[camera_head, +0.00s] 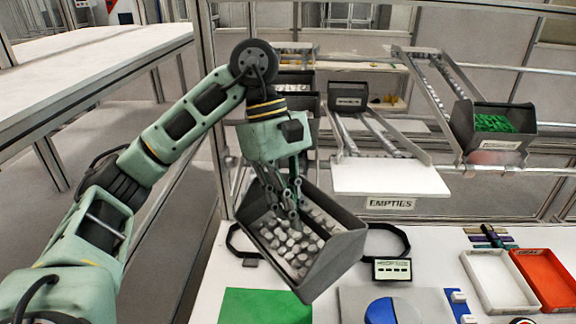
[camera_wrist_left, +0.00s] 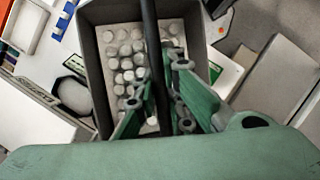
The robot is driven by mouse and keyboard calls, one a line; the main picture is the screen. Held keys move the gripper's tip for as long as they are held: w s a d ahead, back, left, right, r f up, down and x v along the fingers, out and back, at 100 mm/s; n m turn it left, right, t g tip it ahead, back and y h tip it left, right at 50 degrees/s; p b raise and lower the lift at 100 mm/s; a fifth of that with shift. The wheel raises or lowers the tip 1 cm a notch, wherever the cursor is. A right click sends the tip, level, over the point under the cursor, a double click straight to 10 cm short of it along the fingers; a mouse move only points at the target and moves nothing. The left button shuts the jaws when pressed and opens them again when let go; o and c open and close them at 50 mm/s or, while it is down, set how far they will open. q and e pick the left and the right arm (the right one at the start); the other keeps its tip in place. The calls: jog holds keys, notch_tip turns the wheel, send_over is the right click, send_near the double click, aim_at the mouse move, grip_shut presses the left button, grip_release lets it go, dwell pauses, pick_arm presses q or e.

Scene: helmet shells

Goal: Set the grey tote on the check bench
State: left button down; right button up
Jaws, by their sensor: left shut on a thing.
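The grey tote (camera_head: 336,266) hangs tilted from my left gripper (camera_head: 292,212), above a white bench (camera_head: 447,262). It holds many small pale round pieces. In the left wrist view the tote (camera_wrist_left: 92,62) lies below the fingers, and a dark bar (camera_wrist_left: 150,45) runs across it between them. My left gripper (camera_wrist_left: 160,112) is shut on the tote, seemingly at this bar; the fingers hide part of the contents. No label that I can read marks a check bench. My right gripper is not in view.
A black looped band (camera_head: 397,233) and a small display (camera_head: 392,269) lie on the bench by the tote. A green mat (camera_head: 262,305), a blue disc (camera_head: 380,310), a white tray (camera_head: 497,280) and a red tray (camera_head: 545,278) are in front. An "EMPTIES" shelf (camera_head: 390,178) stands behind.

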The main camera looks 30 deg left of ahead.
pick_arm(q)
jog(key=s+d+f+m+g+y, duration=0.1)
jog(key=f+m, duration=0.3)
jog(key=f, duration=0.1)
jog(key=s+d+f+m+y, duration=0.1)
jog(key=s+d+f+m, duration=0.1)
jog(key=f+m, duration=0.3)
jog(key=s+d+f+m+g+y, duration=0.1)
jog(key=s+f+m+y, duration=0.1)
jog(key=f+m, duration=0.2)
jog(key=shift+d+f+g, duration=0.3)
jog(key=shift+d+f, duration=0.05)
jog(key=shift+f, duration=0.35)
jog(key=shift+d+m, duration=0.15)
jog(key=shift+m, duration=0.15)
